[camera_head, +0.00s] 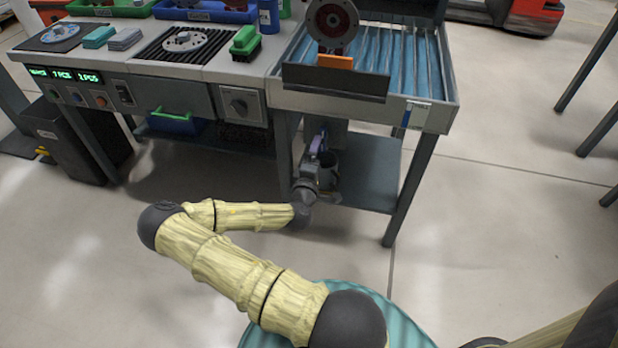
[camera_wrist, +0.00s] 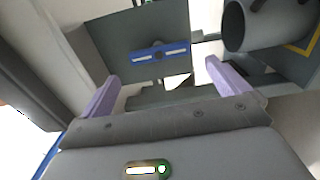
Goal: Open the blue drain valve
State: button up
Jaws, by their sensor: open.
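A blue bar-shaped handle with a dark round hub (camera_wrist: 174,50), which looks like the drain valve, shows in the wrist view against a grey box. It lies almost level, tilted slightly up to the right. My gripper (camera_wrist: 162,74) is open and empty, with its two purple fingers to either side below the handle, apart from it as far as I can tell. In the head view my gripper (camera_head: 318,147) is under the table with the blue rollers.
The roller table (camera_head: 440,115) stands over my gripper, with a lower shelf (camera_head: 370,175) and legs close by. A grey cylinder (camera_wrist: 234,26) is right of the handle in the wrist view. A workbench (camera_head: 190,62) is at left.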

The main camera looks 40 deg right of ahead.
jog(key=v, duration=0.9)
jog(key=shift+p, duration=0.45)
jog(key=shift+s+f, duration=0.1)
